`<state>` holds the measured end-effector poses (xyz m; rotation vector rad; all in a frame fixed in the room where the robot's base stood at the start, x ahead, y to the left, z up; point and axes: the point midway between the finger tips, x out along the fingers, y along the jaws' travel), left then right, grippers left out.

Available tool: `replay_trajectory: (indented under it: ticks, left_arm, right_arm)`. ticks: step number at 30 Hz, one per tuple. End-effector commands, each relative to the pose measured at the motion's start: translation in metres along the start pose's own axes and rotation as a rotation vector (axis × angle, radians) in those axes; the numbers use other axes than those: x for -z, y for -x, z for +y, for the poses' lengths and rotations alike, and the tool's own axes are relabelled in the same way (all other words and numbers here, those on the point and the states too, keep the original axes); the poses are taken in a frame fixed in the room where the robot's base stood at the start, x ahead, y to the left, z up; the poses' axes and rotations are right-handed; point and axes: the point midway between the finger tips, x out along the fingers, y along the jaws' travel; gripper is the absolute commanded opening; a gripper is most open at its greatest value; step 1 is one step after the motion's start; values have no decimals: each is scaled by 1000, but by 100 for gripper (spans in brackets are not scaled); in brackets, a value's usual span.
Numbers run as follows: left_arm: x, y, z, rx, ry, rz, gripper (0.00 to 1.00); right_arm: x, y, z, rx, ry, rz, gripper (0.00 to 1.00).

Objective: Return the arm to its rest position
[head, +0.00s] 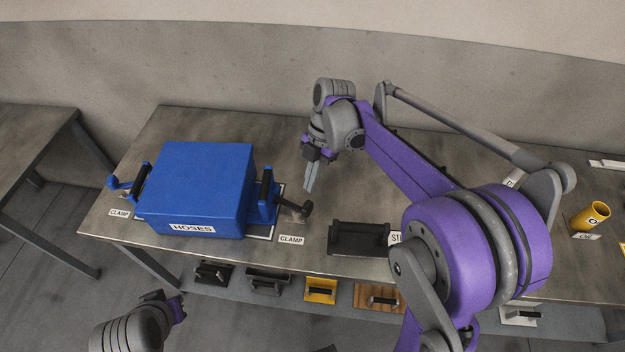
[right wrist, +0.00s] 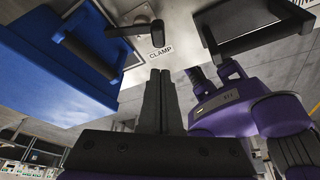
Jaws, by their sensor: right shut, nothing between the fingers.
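My right arm reaches over the table from the right in the head view. Its gripper (head: 312,177) is shut and empty, pointing down just right of the blue HOSES box (head: 205,180), near a black clamp handle (head: 307,208). In the right wrist view the two fingers (right wrist: 160,95) are together with nothing between them, below the CLAMP label (right wrist: 160,53). The blue box also shows there at the left (right wrist: 55,70). Part of my left arm (head: 135,325) shows at the bottom left of the head view; I cannot make out its fingers.
A black tray with a handle (head: 358,238) stands on the table (head: 180,122) right of the box. A lower shelf holds several handled items, one yellow (head: 320,290). Another table (head: 30,135) is at the left.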

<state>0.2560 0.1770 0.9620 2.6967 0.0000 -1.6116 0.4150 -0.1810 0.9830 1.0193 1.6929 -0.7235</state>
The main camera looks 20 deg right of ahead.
Motion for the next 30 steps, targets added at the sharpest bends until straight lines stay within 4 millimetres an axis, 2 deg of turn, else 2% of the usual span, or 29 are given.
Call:
replay_trajectory:
  ticks: [10, 14, 17, 20, 25, 30]
  left_arm:
    - [0, 0, 0, 0, 0, 0, 0]
    - [0, 0, 0, 0, 0, 0, 0]
    - [0, 0, 0, 0, 0, 0, 0]
    - [0, 0, 0, 0, 0, 0, 0]
    - [0, 0, 0, 0, 0, 0, 0]
    - [0, 0, 0, 0, 0, 0, 0]
  right_arm:
    - [0, 0, 0, 0, -2, -1, 0]
    - [6, 1, -6, -15, -79, -25, 0]
    - [16, 2, -18, -53, -250, -71, 0]
    - [29, 1, -36, -127, -498, -127, 0]
    - [48, -6, -70, -309, -947, -175, 0]
    - [60, -20, -103, -528, -1366, -134, 0]
